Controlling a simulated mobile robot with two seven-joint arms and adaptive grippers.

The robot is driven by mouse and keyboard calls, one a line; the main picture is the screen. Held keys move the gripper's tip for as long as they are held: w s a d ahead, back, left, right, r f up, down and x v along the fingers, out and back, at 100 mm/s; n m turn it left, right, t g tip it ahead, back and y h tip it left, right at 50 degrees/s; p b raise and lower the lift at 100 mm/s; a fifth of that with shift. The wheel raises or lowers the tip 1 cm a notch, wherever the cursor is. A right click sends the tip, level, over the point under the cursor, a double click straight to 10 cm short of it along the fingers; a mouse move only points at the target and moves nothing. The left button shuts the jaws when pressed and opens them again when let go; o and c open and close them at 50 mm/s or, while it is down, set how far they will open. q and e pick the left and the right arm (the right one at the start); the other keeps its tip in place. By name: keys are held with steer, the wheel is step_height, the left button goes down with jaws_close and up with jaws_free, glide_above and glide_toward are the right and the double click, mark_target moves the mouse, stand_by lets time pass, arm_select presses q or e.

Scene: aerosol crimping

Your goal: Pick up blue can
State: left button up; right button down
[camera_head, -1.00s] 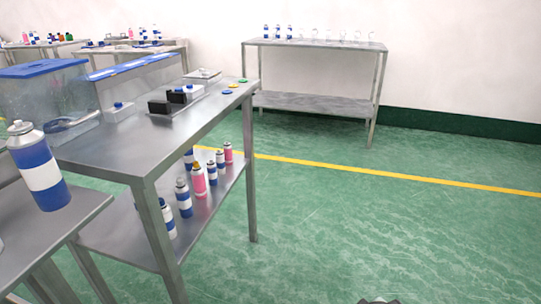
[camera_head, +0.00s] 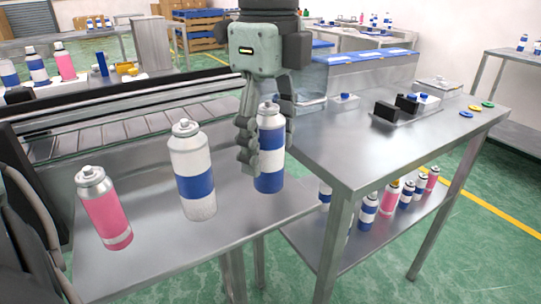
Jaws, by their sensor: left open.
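The blue can (camera_head: 269,180), blue with a white middle band and a silver top, stands upright at the right end of the near metal table (camera_head: 150,245). My left gripper (camera_head: 268,155) comes down over it from above, fingers pointing down. It is open, with one finger in front of the can's left side and the other at its right side. Whether the fingers touch the can I cannot tell. A white can with a blue band (camera_head: 194,185) and a pink can (camera_head: 104,210) stand to its left. My right gripper is not in view.
A higher metal table (camera_head: 425,140) adjoins on the right, with a clear blue-lidded box (camera_head: 313,75) and black blocks (camera_head: 386,110). Several cans stand on its lower shelf (camera_head: 330,265). A dark conveyor (camera_head: 100,125) runs behind the near table.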

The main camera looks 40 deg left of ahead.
arm_select(q)
step_height(320, 180, down, 2)
steer(key=shift+f, duration=0.2)
steer(key=c, duration=1.2)
steer(key=shift+c, duration=0.2)
steer(key=shift+r, duration=0.15)
